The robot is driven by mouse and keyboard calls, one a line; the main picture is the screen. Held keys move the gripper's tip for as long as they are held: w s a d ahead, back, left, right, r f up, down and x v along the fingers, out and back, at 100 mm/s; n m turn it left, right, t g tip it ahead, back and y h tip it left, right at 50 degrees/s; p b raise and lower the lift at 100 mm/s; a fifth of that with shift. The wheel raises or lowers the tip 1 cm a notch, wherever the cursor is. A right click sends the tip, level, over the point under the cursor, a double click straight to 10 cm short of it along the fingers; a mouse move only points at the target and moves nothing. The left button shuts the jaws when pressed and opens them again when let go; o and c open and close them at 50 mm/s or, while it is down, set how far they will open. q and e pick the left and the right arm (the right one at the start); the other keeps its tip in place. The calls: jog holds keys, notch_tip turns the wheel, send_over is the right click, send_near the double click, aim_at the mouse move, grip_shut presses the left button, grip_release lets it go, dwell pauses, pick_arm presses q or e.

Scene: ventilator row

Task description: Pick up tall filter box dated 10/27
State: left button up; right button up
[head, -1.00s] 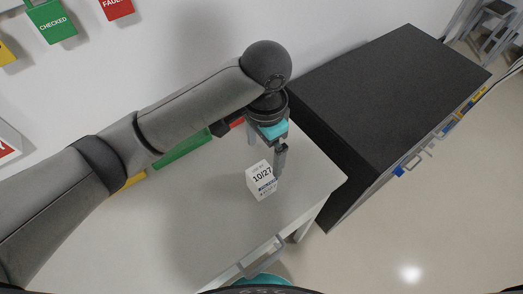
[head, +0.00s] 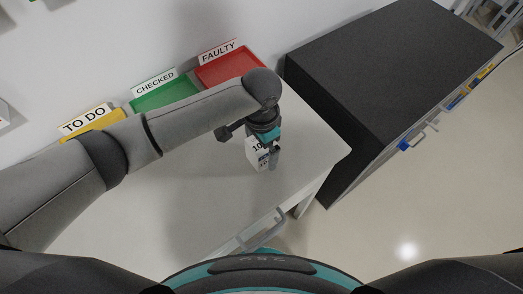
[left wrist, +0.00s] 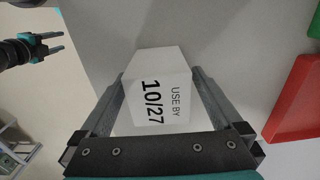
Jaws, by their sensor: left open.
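The white filter box (head: 255,157) stands on the light table, partly hidden by my left gripper (head: 263,158) in the head view. In the left wrist view the box (left wrist: 155,88) shows its white face with "USE BY 10/27". It sits between the two open fingers of my left gripper (left wrist: 159,76). A gap shows by the right finger; the left finger is close to the box, and I cannot tell whether it touches. My right gripper (left wrist: 54,42) shows small at the upper left of the left wrist view, its fingers apart and empty.
A dark-topped cabinet (head: 390,85) stands to the right. The table's front is clear.

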pick_arm(q)
jog(key=shift+f, duration=0.85)
jog(key=shift+c, duration=0.2)
jog(key=c, duration=1.3)
jog(key=shift+r, duration=0.1)
